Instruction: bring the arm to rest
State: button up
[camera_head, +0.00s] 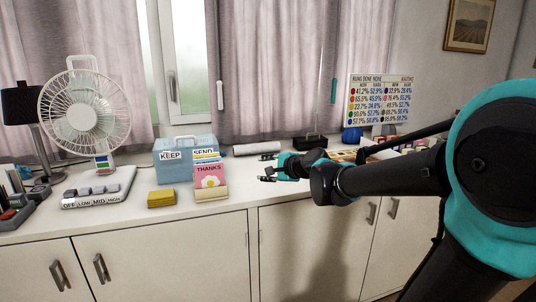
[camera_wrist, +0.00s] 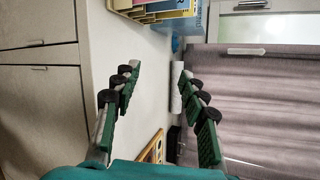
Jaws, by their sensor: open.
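My gripper (camera_head: 266,168) is open and empty, held out to the left over the white counter (camera_head: 120,215), its fingers pointing left toward the card holder. In the wrist view both fingers of my gripper (camera_wrist: 160,78) are spread apart with nothing between them. My arm stretches in from the right side of the head view, roughly level above the counter, and hides part of what is behind it.
A card holder with a pink THANKS card (camera_head: 209,178), a blue KEEP box (camera_head: 173,160), a yellow block (camera_head: 161,198), a button panel (camera_head: 98,188) and a fan (camera_head: 84,112) stand to the left. A white roll (camera_head: 257,149) and black basket (camera_head: 310,142) lie behind.

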jog(key=s+d+f+n+g+h, duration=0.3)
jog(key=s+d+f+n, duration=0.4)
jog(key=s+d+f, duration=0.3)
jog(key=s+d+f+n+g+h, duration=0.3)
jog(key=s+d+f+n+h, duration=0.2)
jog(key=s+d+f, duration=0.5)
jog(key=s+f+n, duration=0.2)
jog(key=s+f, duration=0.2)
jog(key=f, duration=0.2)
jog(key=shift+s+f+g+h, duration=0.2)
jog(key=shift+g+h, duration=0.1)
